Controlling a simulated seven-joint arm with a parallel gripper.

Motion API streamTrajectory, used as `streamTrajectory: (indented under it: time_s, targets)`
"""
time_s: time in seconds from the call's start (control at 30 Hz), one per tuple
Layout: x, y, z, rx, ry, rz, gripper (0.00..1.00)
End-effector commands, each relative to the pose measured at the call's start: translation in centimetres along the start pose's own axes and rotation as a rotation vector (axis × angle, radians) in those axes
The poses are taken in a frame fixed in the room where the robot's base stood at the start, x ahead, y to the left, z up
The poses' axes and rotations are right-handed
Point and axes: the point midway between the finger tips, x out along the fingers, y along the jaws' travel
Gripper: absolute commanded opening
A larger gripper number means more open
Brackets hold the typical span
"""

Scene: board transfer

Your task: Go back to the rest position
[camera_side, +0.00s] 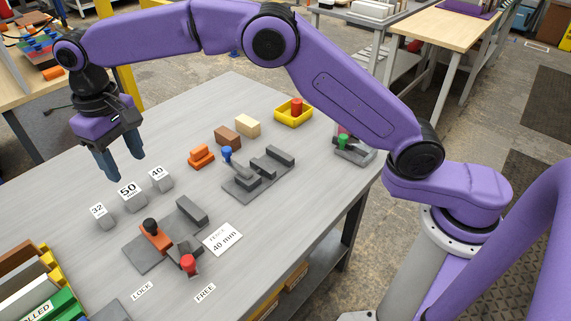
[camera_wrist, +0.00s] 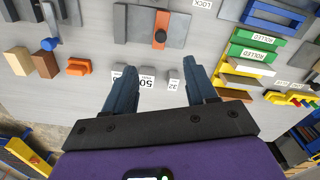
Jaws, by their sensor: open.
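My gripper (camera_side: 121,165) hangs above the far left part of the grey table (camera_side: 238,95), with its two blue-grey fingers pointing down. In the wrist view my gripper (camera_wrist: 158,88) shows its fingers spread apart with nothing held between them. Small grey blocks labelled 32 (camera_side: 101,216), 50 (camera_side: 132,197) and 40 (camera_side: 160,180) stand on the table below and to the right of the fingertips. The fingers look clear of these blocks. In the wrist view the 50 block (camera_wrist: 147,77) and the 32 block (camera_wrist: 174,78) show between the fingers.
A fixture with an orange slide and black knob (camera_side: 152,234) and a red knob (camera_side: 188,263) stands near a "PLACE 40 mm" card (camera_side: 223,239). Another fixture has a blue knob (camera_side: 227,152). Orange, brown and tan blocks and a yellow tray (camera_side: 281,121) lie behind. Coloured racks (camera_side: 50,290) fill the lower left.

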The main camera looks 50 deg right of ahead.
Motion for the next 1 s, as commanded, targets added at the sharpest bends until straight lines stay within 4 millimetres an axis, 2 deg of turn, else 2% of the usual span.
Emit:
streamTrajectory:
  time_s: [0.1, 0.27, 0.5, 0.77, 1.0]
  targets:
    - [-1.4, 0.8, 2.6, -0.068, 0.004, -0.002, 0.56]
    - [-2.5, 2.2, 6.7, -0.161, 0.006, -0.003, 0.56]
    - [-3.5, 5.0, 14.2, -0.302, 0.012, -0.006, 0.56]
    - [-3.2, 9.0, 23.6, -0.453, 0.016, -0.008, 0.56]
    - [-1.7, 13.5, 32.9, -0.592, 0.021, -0.011, 0.56]
